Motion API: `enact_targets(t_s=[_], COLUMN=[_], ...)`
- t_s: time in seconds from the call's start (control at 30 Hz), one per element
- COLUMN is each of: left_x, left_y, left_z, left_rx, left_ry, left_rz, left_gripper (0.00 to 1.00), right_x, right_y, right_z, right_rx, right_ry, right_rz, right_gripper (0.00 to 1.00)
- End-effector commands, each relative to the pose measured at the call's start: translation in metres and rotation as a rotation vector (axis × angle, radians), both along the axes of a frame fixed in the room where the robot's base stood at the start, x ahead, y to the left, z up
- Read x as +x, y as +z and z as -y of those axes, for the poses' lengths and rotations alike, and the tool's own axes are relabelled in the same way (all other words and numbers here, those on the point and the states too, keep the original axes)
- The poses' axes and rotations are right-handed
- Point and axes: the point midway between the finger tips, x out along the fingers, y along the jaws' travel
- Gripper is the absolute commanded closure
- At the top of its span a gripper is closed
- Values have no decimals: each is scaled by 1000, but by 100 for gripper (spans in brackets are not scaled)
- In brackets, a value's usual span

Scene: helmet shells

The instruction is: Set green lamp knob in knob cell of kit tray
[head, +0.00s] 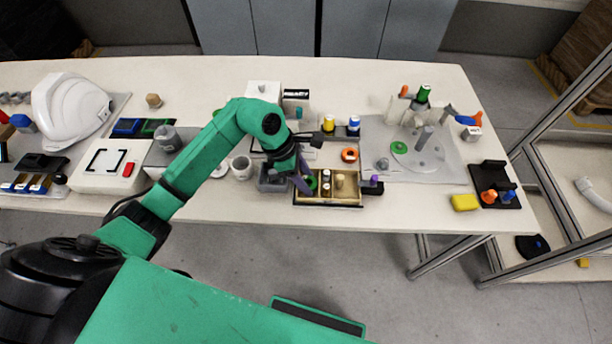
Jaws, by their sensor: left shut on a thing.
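The kit tray (330,206) is a wooden box with cells near the front edge of the table. It holds a small white and red piece (326,175) and beige pegs (340,182). My left gripper (306,184) reaches down at the tray's left end and is shut on a small green piece (312,183), which looks like the green lamp knob. The knob is partly hidden by the gripper, and I cannot tell whether it touches the cell floor. My right gripper is out of view.
A grey bin (268,180) and a white cup (241,168) stand left of the tray. A dark block with a purple piece (372,186) is at its right. A grey plate with a post (424,140) lies farther right. The table's front strip is clear.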

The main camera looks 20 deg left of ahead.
Motion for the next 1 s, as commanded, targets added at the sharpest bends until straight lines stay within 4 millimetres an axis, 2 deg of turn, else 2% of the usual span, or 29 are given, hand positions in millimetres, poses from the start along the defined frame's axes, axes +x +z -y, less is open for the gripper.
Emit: enact_targets(t_s=[0.23, 0.27, 0.53, 0.63, 0.67, 0.77, 1.0], left_x=[0, 0, 0, 0, 1, -1, -7], left_y=[-4, -2, -1, 5, 5, 22, 82], left_z=[0, 0, 0, 0, -2, -9, -34], left_rx=[0, 0, -1, -1, 1, 1, 3], left_ry=[-1, -1, -1, 0, 0, 0, 0], left_rz=[1, 1, 1, 0, 2, 5, 6], left_gripper=[100, 37, 36, 36, 36, 36, 36], right_x=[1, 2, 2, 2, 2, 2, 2], right_y=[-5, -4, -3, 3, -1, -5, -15], right_z=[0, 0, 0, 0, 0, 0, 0], right_rx=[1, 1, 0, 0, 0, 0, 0], right_ry=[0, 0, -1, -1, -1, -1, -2], right_rz=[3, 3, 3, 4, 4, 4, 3], right_gripper=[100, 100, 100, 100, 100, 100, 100])
